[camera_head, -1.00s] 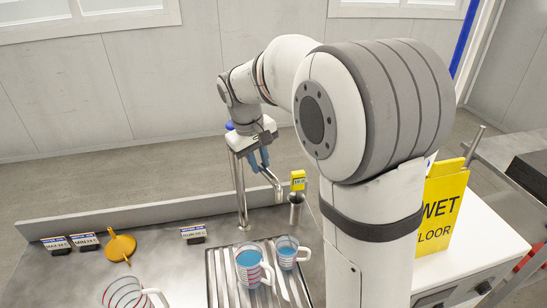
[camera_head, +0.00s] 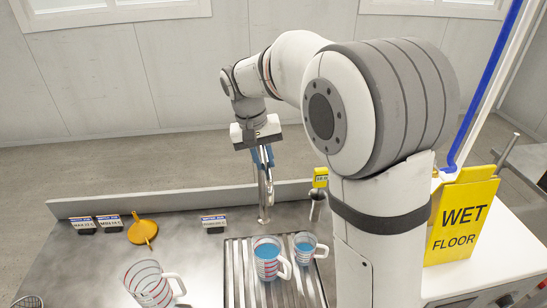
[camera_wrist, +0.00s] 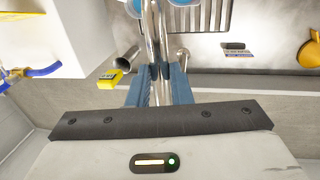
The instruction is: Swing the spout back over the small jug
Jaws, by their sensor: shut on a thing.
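The metal spout (camera_head: 269,186) stands at the back of the steel counter and points toward the front. My gripper (camera_head: 262,160) is shut on it from above; in the wrist view the blue fingers (camera_wrist: 160,88) close around the pipe. The small jug (camera_head: 304,249), with blue liquid, stands on the slatted drain tray (camera_head: 236,290). A larger jug (camera_head: 266,265), also with blue liquid, stands just left of it. In the wrist view the spout (camera_wrist: 152,35) runs up toward the jugs, which are cut off at the top edge. I cannot tell exactly which jug its outlet is over.
A clear jug (camera_head: 146,281) stands at front left. An orange funnel (camera_head: 142,231) and small label signs (camera_head: 214,223) lie along the back left. A metal cup (camera_head: 316,207) and yellow tag (camera_head: 320,177) are right of the spout. A yellow wet-floor sign (camera_head: 460,218) stands at right.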

